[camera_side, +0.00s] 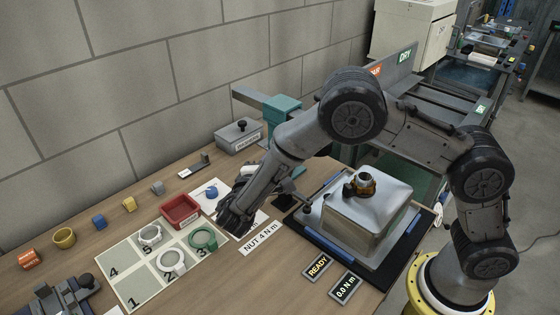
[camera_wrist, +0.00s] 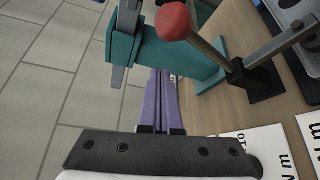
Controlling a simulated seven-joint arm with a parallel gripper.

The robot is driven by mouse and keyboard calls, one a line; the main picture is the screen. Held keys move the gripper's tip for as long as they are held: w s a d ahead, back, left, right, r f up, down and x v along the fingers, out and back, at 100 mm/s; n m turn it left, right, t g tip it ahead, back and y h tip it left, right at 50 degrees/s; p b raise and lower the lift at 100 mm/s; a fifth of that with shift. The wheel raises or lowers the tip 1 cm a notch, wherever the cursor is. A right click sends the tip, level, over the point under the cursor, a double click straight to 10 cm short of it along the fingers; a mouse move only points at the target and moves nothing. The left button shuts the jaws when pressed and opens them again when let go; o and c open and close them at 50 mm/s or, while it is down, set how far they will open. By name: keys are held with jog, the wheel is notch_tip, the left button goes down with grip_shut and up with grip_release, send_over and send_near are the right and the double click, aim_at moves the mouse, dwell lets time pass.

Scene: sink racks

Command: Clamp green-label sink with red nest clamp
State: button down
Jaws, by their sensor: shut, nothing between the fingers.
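A grey metal sink (camera_side: 365,218) sits upside down on a black nest (camera_side: 393,262) with blue bars in the side view. An orange and black fitting (camera_side: 361,184) is on its top. No green label shows on it. The red-knobbed nest clamp (camera_wrist: 173,21) shows in the wrist view, its lever slanting up from a black base (camera_wrist: 256,79). In the side view the clamp (camera_side: 285,200) stands left of the sink, partly behind my arm. My gripper (camera_wrist: 162,75) has its purple fingers shut and empty, pointing toward the teal post, below and left of the knob. In the side view my gripper (camera_side: 232,222) is left of the clamp.
A teal post (camera_side: 283,115) stands behind the clamp. A numbered mat (camera_side: 125,265) holds a green ring (camera_side: 203,238) and white rings. A red tray (camera_side: 180,210) and grey box (camera_side: 238,134) are on the bench. A READY display (camera_side: 317,266) is in front of the nest.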

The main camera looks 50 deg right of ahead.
jog(key=f+v, duration=0.1)
jog(key=v, duration=0.9)
jog(key=shift+r, duration=0.3)
jog(key=s+d+r+m+g+y, duration=0.2)
jog(key=s+d+r+g, duration=0.1)
jog(key=s+d, duration=0.25)
jog(key=s+d+r+m+g+y, duration=0.2)
jog(key=s+d+r+g+y, duration=0.15)
jog(key=d, duration=0.35)
jog(key=s+r+m+t+y, duration=0.1)
jog(key=s+y, duration=0.3)
jog(key=s, duration=0.4)
jog(key=s+r+m+t+y, duration=0.2)
jog(key=s+y, duration=0.3)
jog(key=s, duration=0.3)
jog(key=shift+d+r+m+t, duration=0.3)
jog(key=shift+m+t, duration=0.25)
jog(key=shift+m, duration=0.35)
